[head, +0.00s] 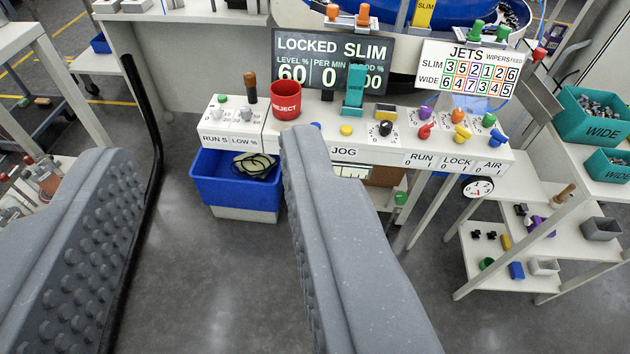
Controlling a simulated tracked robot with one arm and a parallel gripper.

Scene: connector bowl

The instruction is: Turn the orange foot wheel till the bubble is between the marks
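My gripper (207,152) is open and empty, its two grey studded fingers wide apart in front of the control bench. I cannot make out an orange foot wheel for certain. A small pale window with dark lines (350,171) sits under the JOG label, partly hidden by the right finger. It may be the level vial; I cannot see a bubble in it. Two orange knobs (348,14) stand above the LOCKED SLIM screen (332,62), and the feet below the bench are largely hidden by the right finger.
The bench (385,148) carries a red REJECT cup (286,100), a teal upright piece (355,88) and coloured knobs. A blue bin (235,187) stands below. A white shelf (480,262) with small parts is at right.

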